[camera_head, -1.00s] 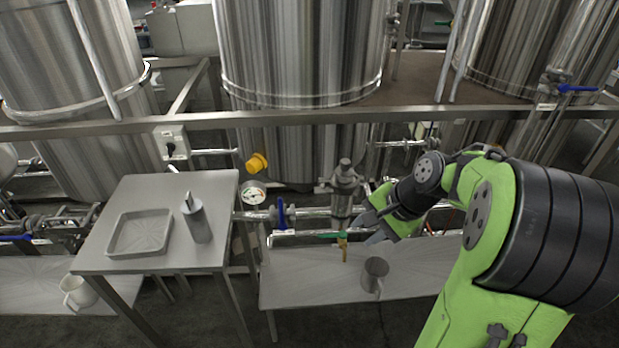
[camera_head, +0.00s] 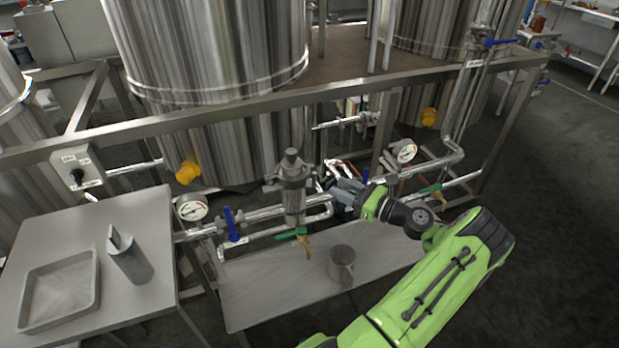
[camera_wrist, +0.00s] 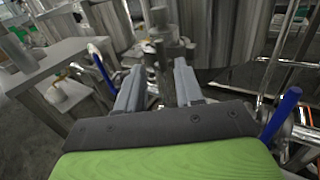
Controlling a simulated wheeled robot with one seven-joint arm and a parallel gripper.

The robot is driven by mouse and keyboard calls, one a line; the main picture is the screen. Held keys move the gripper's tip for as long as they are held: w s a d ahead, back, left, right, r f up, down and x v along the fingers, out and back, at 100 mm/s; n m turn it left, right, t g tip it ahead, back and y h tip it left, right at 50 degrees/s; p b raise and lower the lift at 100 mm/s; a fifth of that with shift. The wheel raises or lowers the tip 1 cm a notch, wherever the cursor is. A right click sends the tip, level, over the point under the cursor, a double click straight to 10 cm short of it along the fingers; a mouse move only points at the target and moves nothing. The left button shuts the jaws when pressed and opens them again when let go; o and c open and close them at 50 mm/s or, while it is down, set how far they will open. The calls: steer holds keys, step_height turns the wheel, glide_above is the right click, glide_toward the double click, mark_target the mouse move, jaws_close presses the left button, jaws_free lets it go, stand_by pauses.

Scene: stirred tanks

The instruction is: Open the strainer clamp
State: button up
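The strainer (camera_head: 293,195) is an upright steel cylinder on the pipework, with a knob on top and the clamp (camera_head: 290,177) around its upper part. A green-handled drain valve (camera_head: 293,233) sits below it. My gripper (camera_head: 346,196) is just right of the strainer, level with its body and apart from it in this view. In the wrist view my gripper (camera_wrist: 157,82) shows two separated grey fingers with nothing held between them. The strainer (camera_wrist: 165,35) stands ahead, beyond the fingertips. I cannot tell from these frames whether the clamp is fastened.
A steel mug (camera_head: 342,265) stands on the low bench (camera_head: 260,295) beneath. A side table (camera_head: 150,310) at left holds a tray (camera_head: 35,318) and a steel container (camera_head: 130,258). Blue-handled valve (camera_head: 233,225), gauge (camera_head: 191,209) and pipes crowd the strainer. Floor at right is clear.

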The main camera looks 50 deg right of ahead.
mark_target(314, 176)
steer(key=w, duration=0.3)
steer(key=w+b, duration=0.1)
steer(key=w, duration=0.5)
steer(key=shift+w+a+b, duration=0.25)
steer(key=shift+b, duration=0.05)
steer(key=shift+c, duration=0.3)
jaws_close()
